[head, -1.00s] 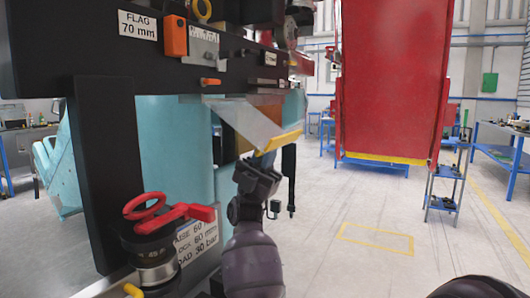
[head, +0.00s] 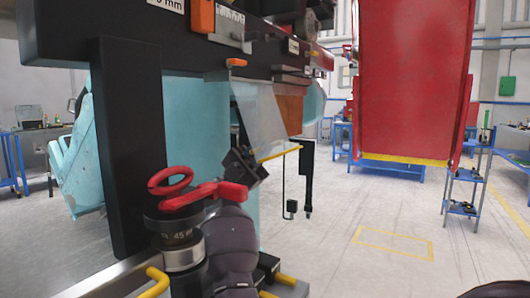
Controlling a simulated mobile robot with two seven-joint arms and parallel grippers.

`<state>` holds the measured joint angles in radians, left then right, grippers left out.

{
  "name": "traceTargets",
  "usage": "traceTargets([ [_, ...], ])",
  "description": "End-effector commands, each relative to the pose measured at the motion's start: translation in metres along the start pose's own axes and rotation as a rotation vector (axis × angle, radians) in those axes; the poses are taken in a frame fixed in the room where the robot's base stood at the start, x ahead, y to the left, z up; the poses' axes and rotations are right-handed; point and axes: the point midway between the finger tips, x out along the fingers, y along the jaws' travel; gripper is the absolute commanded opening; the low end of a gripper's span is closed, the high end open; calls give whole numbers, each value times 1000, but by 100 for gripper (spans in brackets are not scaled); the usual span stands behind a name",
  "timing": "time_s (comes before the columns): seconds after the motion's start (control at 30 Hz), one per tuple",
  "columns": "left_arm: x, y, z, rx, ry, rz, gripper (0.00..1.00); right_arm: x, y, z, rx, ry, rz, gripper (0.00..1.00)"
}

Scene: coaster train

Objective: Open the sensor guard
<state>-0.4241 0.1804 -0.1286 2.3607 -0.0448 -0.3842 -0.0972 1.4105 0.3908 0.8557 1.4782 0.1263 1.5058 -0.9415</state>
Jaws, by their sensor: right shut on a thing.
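The sensor guard (head: 258,115) is a pale, see-through-looking flap with a yellow lower edge (head: 280,152). It hangs steeply from the underside of the dark beam. My right gripper (head: 258,162) is at the left end of that yellow edge, shut on the guard. Its jaws are dark and small, so the exact contact is hard to make out. The arm comes up from the bottom of the view. My left gripper is not in view.
A red ring-shaped handle and red lever (head: 195,192) on a dark fitting stand close left of my right arm. A dark post (head: 132,150) is further left. A thin sensor bracket (head: 308,180) hangs right of the guard. Open floor lies to the right.

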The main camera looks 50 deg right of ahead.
Motion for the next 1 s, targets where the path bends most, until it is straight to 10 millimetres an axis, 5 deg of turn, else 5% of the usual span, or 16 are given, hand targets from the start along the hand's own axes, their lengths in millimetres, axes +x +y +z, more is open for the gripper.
traceTargets([
  [0.5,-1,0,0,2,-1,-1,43,1,-3,0,-2,0,1,0],
  [0.53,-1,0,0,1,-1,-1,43,1,-3,0,-2,0,1,15],
  [0.67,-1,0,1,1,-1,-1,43,1,-3,0,-1,0,1,34],
  [1.0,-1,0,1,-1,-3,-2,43,0,-2,0,-1,0,1,35],
])
